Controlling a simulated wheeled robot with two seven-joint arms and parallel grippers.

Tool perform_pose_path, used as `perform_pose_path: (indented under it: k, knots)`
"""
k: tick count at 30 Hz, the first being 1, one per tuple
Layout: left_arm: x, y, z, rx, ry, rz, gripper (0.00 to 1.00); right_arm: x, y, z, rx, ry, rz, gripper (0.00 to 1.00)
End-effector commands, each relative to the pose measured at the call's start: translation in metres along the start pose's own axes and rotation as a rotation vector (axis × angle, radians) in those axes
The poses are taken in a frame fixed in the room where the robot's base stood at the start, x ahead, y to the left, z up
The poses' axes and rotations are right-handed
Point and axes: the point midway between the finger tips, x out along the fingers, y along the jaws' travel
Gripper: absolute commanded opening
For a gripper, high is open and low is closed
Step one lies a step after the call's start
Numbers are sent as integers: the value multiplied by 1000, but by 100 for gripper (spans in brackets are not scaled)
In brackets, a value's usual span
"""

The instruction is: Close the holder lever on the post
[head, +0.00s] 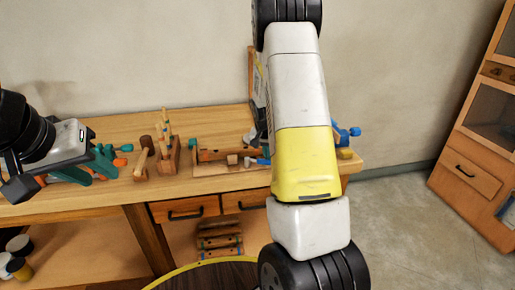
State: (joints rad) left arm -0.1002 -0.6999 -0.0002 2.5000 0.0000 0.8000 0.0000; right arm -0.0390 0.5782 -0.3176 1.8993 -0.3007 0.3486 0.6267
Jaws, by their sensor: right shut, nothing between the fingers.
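I cannot make out the post or its holder lever; my right arm covers part of the bench. My left gripper (54,162) is at the left above the workbench, its two dark fingers spread apart. Teal-handled tools show just beyond and between its fingers, and I see no grip on them. My right arm crosses the middle of the view from bottom to top. Its gripper does not show.
The wooden workbench (110,193) runs along the wall. A wooden rack (168,160) with upright tools, a wooden plane (213,155) and a blue-handled tool (350,132) are on it. A wooden cabinet (462,150) stands at right. The floor (405,225) between is clear.

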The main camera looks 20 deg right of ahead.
Motion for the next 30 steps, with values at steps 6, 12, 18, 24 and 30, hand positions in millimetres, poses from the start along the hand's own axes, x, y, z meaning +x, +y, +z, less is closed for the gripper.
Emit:
perform_pose_path:
  k: [6,12,18,24,30]
  knots:
    - [0,0,0,0,0,0,36,-5,-2,16,186,-1,68,0]
    - [0,0,0,0,0,0,36,-10,-3,30,365,-1,132,0]
    - [0,0,0,0,0,0,36,-15,-7,44,546,0,194,0]
    - [0,0,0,0,0,0,36,-19,-13,55,715,0,253,0]
    - [0,0,0,0,0,0,36,-22,-19,64,856,0,301,0]
